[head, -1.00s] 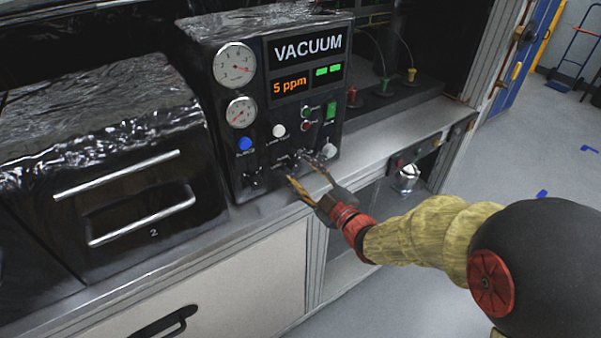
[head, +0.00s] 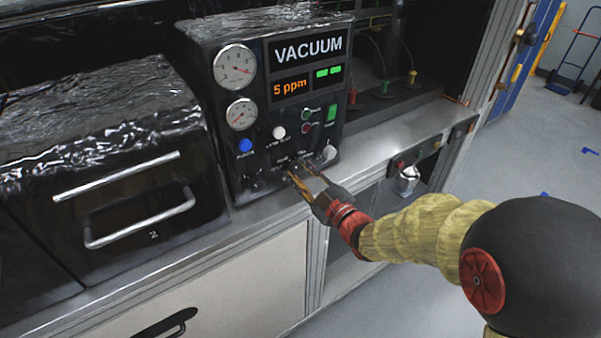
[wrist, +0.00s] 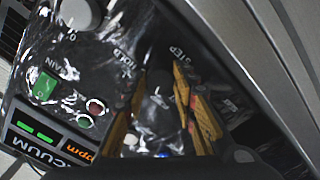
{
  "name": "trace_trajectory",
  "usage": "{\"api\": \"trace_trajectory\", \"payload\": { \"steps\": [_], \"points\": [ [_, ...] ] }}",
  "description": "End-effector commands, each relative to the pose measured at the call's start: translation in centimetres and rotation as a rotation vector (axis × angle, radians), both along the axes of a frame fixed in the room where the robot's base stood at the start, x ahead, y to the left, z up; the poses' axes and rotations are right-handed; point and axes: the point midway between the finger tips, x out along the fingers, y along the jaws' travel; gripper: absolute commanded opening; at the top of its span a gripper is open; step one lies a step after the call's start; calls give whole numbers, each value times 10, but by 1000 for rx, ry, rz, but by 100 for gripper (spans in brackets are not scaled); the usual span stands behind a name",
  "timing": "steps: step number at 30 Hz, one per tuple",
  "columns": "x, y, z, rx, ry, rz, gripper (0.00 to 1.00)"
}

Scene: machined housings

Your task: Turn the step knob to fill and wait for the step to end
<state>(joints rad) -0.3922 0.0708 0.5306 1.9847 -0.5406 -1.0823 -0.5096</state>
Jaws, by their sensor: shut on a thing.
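The black control unit (head: 290,110) has a "VACUUM" display reading "5 ppm" with two green bars. My gripper (head: 298,177) is at the lower front of its panel, with its yellow fingers shut on a small control there. In the wrist view the fingers (wrist: 160,103) stand either side of it, near the "STEP" and "HOLD" labels. I take it for the step knob; the fingers and glare hide most of it, so its pointer and setting cannot be read.
Two round gauges (head: 234,66) sit at the panel's upper left. A drawer unit with metal handles (head: 140,217) stands left. The steel counter edge (head: 265,212) runs below.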

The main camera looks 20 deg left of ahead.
Motion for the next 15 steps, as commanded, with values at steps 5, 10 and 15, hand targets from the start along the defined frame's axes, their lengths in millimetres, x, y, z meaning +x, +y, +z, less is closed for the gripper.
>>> {"api": "trace_trajectory", "payload": {
  "steps": [5,10,15],
  "points": [
    [0,0,0,-1,0,1,6],
    [0,0,-1,1,3,0,2],
    [0,0,-1,20,25,0,2]
  ]
}}
